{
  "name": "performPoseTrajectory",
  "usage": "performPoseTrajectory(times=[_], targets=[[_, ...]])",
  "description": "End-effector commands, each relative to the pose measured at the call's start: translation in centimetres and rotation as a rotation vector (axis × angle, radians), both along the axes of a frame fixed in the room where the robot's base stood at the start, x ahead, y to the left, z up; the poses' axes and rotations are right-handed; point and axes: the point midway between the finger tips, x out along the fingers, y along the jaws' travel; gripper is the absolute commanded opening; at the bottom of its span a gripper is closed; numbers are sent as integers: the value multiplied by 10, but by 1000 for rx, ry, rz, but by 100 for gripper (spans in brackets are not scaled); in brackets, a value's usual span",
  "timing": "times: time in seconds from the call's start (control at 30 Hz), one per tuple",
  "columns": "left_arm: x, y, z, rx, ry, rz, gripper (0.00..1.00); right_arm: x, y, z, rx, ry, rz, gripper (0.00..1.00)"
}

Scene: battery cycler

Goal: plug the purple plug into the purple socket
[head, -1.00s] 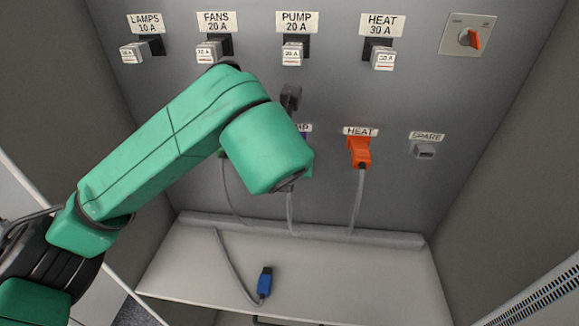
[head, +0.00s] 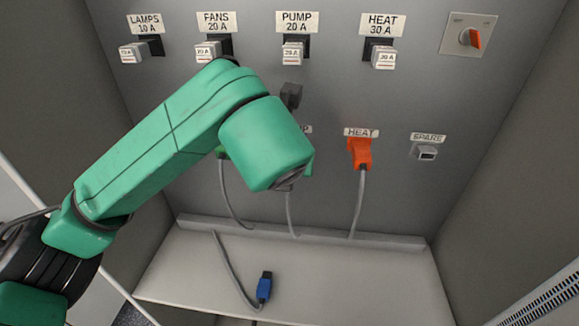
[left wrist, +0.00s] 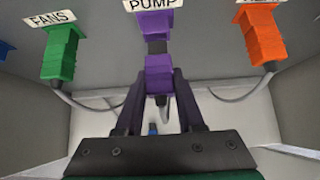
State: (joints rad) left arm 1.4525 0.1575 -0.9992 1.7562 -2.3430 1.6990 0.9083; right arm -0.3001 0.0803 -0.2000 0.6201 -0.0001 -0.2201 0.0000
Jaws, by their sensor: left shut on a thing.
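The purple plug (left wrist: 158,76) is between the two fingers of my left gripper (left wrist: 159,84) in the left wrist view, and the gripper is shut on it. The purple socket (left wrist: 154,24) is straight ahead of it, under the PUMP label (left wrist: 153,4). A dark piece shows between plug and socket; I cannot tell whether the plug's tip has entered. The two purple bodies look in line. In the head view my green left arm hides the gripper, plug and purple socket. My right gripper is in neither current view.
A green plug (left wrist: 60,52) sits at FANS to the left, and an orange plug (head: 361,152) at HEAT to the right. The SPARE socket (head: 425,152) is empty. A blue plug (head: 265,286) lies on the shelf (head: 345,285). A dark block (head: 291,95) protrudes above PUMP.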

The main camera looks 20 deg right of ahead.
Motion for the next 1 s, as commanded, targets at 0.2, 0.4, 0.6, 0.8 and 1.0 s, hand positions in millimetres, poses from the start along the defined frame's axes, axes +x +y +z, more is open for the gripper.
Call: performPoseTrajectory(times=[0.2, 0.4, 0.6, 0.8, 1.0], targets=[[2, -1, 0, 0, 0, 0, 6, 0, 0, -1, 0, 0, 0, 50], [5, -2, 0, 0, 0, 0, 6, 0, 0, -2, 0, 0, 0, 50], [7, -3, 0, 0, 0, 0, 6, 0, 0, -2, 0, 0, 0, 50], [9, -4, 0, -1, 0, 1, 6, 0, 0, -3, 0, 0, 0, 50], [11, -5, 0, 0, 0, 0, 6, 0, 0, -4, 0, 0, 0, 50]])
